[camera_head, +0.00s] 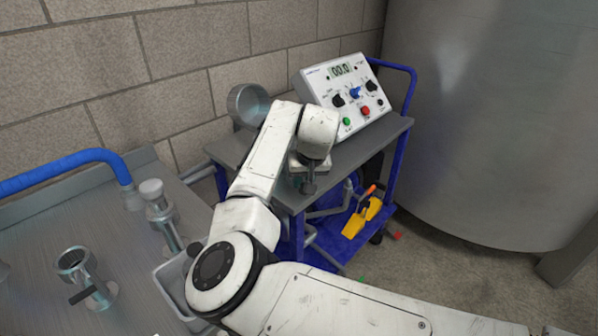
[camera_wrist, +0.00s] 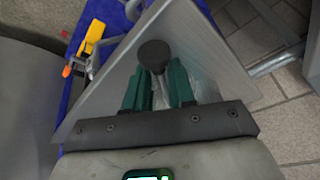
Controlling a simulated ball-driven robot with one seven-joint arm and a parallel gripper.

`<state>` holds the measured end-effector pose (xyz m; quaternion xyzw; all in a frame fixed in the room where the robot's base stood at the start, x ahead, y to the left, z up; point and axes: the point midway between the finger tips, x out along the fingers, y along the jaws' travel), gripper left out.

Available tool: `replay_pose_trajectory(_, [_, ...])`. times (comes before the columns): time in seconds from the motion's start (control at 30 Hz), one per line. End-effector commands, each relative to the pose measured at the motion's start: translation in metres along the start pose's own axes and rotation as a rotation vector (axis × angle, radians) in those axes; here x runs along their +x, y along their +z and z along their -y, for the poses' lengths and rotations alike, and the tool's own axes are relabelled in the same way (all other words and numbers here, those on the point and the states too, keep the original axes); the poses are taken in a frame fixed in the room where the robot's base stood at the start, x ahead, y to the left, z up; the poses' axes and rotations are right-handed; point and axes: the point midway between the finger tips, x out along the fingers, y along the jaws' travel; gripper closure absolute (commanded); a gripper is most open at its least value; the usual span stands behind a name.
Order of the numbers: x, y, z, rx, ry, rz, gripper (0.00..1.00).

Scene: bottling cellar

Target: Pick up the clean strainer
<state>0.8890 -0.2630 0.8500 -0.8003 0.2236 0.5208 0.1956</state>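My gripper (camera_wrist: 158,80) points down over the grey cart top. Its two green fingers stand a little apart. A dark round knob (camera_wrist: 154,55) shows at the fingertips, with something pale grey behind it between the fingers. I cannot tell whether the fingers grip it. In the head view the knob (camera_head: 308,188) shows just below the gripper. No strainer can be told for certain. An open metal cylinder (camera_head: 248,105) stands at the cart's far left corner, partly behind my arm.
The cart (camera_head: 232,148) carries a control box (camera_head: 346,92). A yellow tool (camera_head: 362,216) lies on its lower shelf. A steel table (camera_head: 35,225) at left holds metal fittings, a blue hose (camera_head: 70,165) and a grey bin (camera_head: 170,276). A large tank (camera_head: 490,110) stands at right.

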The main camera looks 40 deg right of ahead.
Motion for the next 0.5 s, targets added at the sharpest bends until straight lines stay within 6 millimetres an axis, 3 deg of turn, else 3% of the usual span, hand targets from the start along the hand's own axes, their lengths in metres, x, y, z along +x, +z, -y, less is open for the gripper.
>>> replay_pose_trajectory(0.23, [-0.0001,0.0001,0.0,0.0,0.0,0.0,1.0])
replay_pose_trajectory(0.5, [-0.0005,-0.0002,0.0,0.0,0.0,-0.001,1.0])
